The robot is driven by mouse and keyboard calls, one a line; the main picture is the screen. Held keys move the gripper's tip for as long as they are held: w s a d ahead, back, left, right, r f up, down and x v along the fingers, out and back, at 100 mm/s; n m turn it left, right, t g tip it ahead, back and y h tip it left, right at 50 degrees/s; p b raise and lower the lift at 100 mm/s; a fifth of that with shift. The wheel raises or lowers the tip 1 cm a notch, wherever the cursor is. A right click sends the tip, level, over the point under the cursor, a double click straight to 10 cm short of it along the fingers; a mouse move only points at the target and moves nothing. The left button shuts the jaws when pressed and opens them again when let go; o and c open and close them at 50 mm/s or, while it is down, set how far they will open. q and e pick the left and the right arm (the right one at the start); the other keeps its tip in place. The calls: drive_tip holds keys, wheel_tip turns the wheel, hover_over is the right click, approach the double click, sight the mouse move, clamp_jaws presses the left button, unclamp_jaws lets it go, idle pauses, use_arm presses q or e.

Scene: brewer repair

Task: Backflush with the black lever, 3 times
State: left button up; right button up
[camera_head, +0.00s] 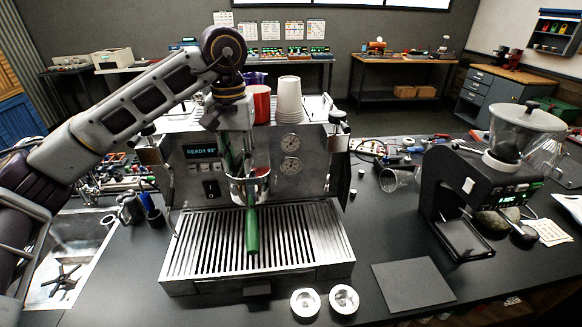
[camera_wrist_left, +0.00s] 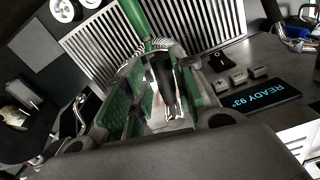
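The espresso machine (camera_head: 185,185) stands in the middle of the counter, its display reading READY 93°. A portafilter with a green handle (camera_head: 252,232) sits at the group, the handle pointing forward over the drip tray; it also shows in the left wrist view (camera_wrist_left: 135,18). My left gripper (camera_head: 247,182) reaches down from above in front of the group. In the left wrist view its green-padded fingers stand apart on both sides of the black lever (camera_wrist_left: 163,72), with gaps visible beside it. In the head view the gripper hides the lever. My right gripper is out of view.
A slatted drip tray (camera_head: 190,255) extends forward. Two small metal baskets (camera_head: 305,302) lie before it. A red cup (camera_head: 261,103) and stacked white cups (camera_head: 289,98) stand on top of the machine. A grinder (camera_head: 470,190) stands right, a sink (camera_head: 75,240) left.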

use_arm(q)
drive_tip(key=shift+d+n, duration=0.55)
drive_tip(key=shift+n, duration=0.25)
drive_tip(key=shift+w+d+n, duration=0.15)
drive_tip(key=shift+d+n, duration=0.25)
drive_tip(key=shift+n, duration=0.2)
drive_tip(key=shift+d, duration=0.1)
drive_tip(key=shift+n, duration=0.3)
drive_tip(key=shift+w+d+n, duration=0.2)
drive_tip(key=shift+d+n, duration=0.25)
drive_tip(key=shift+n, duration=0.15)
drive_tip(key=shift+w+d+n, duration=0.25)
drive_tip(key=shift+d+n, duration=0.2)
drive_tip(key=shift+n, duration=0.35)
